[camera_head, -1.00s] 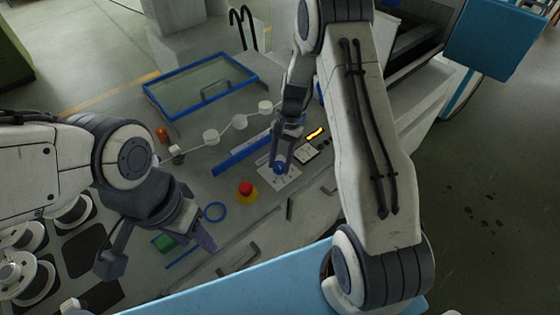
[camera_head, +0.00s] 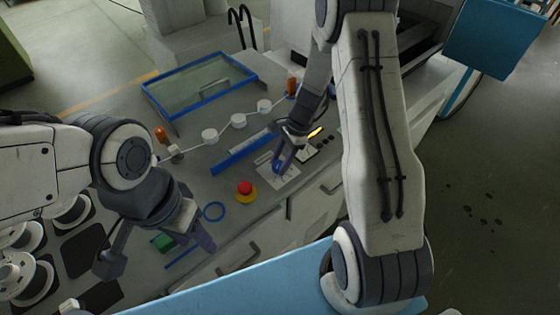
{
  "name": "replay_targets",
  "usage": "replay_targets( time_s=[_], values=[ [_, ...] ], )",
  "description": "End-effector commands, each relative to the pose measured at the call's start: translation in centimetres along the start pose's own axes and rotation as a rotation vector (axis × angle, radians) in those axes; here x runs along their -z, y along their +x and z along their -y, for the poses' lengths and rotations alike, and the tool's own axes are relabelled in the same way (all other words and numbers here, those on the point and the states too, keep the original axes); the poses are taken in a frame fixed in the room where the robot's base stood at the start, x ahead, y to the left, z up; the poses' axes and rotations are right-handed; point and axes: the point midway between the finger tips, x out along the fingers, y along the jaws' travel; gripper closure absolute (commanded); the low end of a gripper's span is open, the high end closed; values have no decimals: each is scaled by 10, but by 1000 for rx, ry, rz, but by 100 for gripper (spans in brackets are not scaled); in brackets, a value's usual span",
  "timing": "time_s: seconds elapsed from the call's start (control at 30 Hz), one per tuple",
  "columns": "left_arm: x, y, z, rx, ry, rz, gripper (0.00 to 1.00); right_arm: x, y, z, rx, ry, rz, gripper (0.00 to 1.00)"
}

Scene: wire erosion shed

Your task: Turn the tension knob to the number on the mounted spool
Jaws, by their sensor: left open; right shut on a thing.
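The tension knob (camera_head: 279,168) is a small blue knob on a white dial plate (camera_head: 286,181) on the machine's front panel. My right gripper (camera_head: 281,163) reaches down over the plate and is shut on the knob, which its fingers mostly hide. The marks on the plate are too small to read. My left gripper (camera_head: 190,240) is open and empty at the lower left, above the panel's front edge. White spools (camera_head: 72,212) sit at the far left; I cannot read a number on any. White rollers (camera_head: 237,121) carry a wire behind the knob.
A red emergency button (camera_head: 245,188) on a yellow base and a blue ring (camera_head: 214,211) lie left of the knob. A blue bar (camera_head: 238,157) and a blue-framed glass cover (camera_head: 201,84) are behind. A green block (camera_head: 164,242) is near my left gripper.

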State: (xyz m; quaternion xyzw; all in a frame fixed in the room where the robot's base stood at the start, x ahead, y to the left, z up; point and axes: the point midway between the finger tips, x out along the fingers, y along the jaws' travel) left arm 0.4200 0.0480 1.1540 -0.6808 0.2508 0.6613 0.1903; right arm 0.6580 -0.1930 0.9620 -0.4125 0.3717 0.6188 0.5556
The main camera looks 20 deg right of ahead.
Motion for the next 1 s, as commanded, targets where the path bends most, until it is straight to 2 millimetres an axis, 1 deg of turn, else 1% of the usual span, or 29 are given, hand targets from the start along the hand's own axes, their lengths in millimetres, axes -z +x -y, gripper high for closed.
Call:
replay_targets(
  time_s=[0.17, 0.57, 0.6, 0.63, 0.67, 1.0],
  values=[
    [0, 0, 0, 0, 0, 0, 50, 1, -2, 1, 16, 28, -2, 100],
    [0, 0, 0, 0, 0, 0, 50, 1, -2, 1, 19, 34, -2, 100],
    [0, 0, 0, 0, 0, 0, 50, 1, -2, 1, 19, 34, -2, 42],
    [0, 0, 0, 0, 0, 0, 50, 1, -2, 1, 19, 34, -2, 30],
    [0, 0, 0, 0, 0, 0, 50, 0, -2, 1, 18, 34, -2, 23],
    [0, 1, 0, 0, 0, 0, 50, 0, -2, 1, 16, 31, -1, 23]
  ],
)
